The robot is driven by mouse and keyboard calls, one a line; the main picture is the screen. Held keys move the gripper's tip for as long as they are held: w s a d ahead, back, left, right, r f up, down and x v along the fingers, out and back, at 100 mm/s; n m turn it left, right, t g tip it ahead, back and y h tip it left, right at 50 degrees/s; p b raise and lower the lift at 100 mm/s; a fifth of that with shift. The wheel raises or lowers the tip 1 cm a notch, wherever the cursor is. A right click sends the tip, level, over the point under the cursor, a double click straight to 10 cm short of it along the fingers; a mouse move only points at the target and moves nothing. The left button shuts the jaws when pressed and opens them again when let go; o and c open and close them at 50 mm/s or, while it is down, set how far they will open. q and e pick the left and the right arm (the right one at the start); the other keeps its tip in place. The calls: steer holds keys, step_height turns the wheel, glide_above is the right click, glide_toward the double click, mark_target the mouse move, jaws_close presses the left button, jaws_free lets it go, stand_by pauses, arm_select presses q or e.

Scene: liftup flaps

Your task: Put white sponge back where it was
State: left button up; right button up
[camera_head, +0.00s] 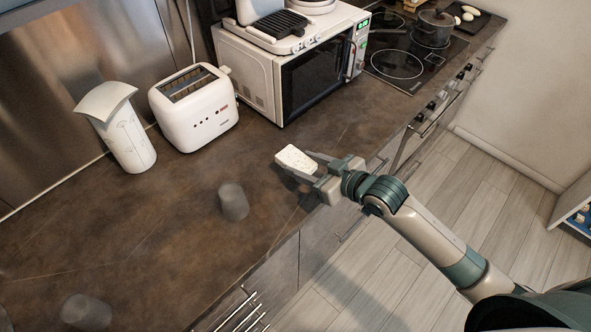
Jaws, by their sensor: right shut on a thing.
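The white sponge (295,158) is a small pale speckled block. My right gripper (303,168) is shut on it, near the front edge of the dark brown counter (150,225), in front of the microwave. The sponge appears to be held above the counter, though its exact height is hard to tell. My right arm reaches in from the lower right. My left gripper is not in view.
A white toaster (196,112), a white canister (122,135) and a microwave (290,75) stand along the back. Grey cylinders stand on the counter at the middle (233,202) and lower left (86,311). A hob (397,64) with a pot (434,27) is farther right. Bare counter lies between them.

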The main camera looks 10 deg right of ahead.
mark_target(296, 165)
steer(key=shift+w+a+f, duration=0.85)
steer(key=shift+w+a, duration=0.1)
steer(key=shift+a, duration=0.05)
steer(key=shift+f+p, duration=0.85)
steer(key=shift+f, duration=1.1)
steer(key=shift+f, duration=0.15)
steer(key=o, duration=0.9)
steer(key=shift+o, duration=0.2)
steer(key=shift+s+d, duration=0.1)
